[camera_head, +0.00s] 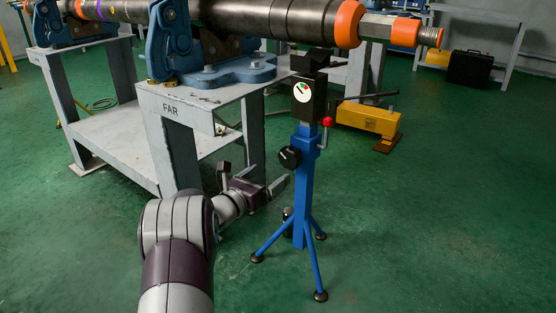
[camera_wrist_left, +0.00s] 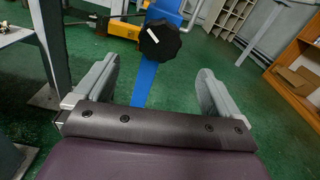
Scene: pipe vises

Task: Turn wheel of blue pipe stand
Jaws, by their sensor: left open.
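The blue pipe stand (camera_head: 304,200) stands upright on spread legs on the green floor, below the right part of the long pipe. Its wheel is a black knob (camera_head: 290,157) with a white mark, on the left side of the post. In the left wrist view the wheel (camera_wrist_left: 159,40) is ahead, beyond the fingertips and slightly left of the middle between them. My left gripper (camera_head: 262,180) is open and empty, lower and left of the wheel, not touching it. In the left wrist view the post (camera_wrist_left: 144,84) shows between the open fingers (camera_wrist_left: 156,80). My right gripper is not in view.
The long pipe (camera_head: 290,20) runs above. A yellow block (camera_head: 368,119) lies behind the stand.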

